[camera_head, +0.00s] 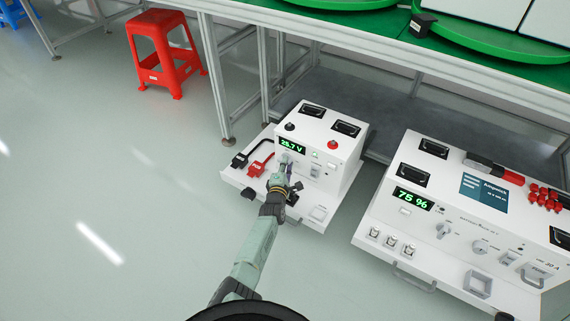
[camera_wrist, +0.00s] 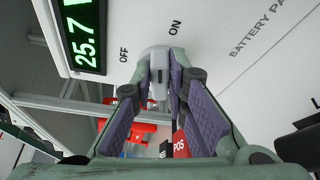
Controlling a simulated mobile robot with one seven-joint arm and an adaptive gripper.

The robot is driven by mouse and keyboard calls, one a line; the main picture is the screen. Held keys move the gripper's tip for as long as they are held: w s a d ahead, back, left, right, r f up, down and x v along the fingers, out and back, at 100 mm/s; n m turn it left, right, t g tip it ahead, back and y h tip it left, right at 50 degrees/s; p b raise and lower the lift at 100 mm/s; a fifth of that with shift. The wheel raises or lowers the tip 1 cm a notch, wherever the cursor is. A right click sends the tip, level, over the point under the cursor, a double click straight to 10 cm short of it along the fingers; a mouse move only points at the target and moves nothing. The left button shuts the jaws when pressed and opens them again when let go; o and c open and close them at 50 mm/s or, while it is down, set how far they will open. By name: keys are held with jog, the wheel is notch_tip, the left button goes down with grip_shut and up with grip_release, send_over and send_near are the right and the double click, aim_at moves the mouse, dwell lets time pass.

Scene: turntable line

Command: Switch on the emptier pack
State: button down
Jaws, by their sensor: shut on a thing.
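The left battery pack (camera_head: 346,160) is a white box on a low base, and its green display (camera_head: 292,146) reads 25.7 V. My gripper (camera_head: 284,172) is at the front of the left pack. In the wrist view its fingers are shut on a grey switch knob (camera_wrist: 158,65) between the printed words OFF and ON. The knob's exact setting is hard to tell. The 25.7 V display (camera_wrist: 86,35) also shows there. The fingers hide part of the front panel in the head view.
Red and black connectors (camera_head: 258,163) lie on the left pack's base, left of my gripper. A workbench (camera_head: 480,75) with green turntables (camera_head: 345,4) stands behind the packs. A red stool (camera_head: 162,50) stands back left. The floor at left is clear.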

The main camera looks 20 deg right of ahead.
jog(key=shift+f+m, duration=0.15)
jog(key=shift+m, duration=0.55)
jog(key=c, duration=1.6)
grip_release()
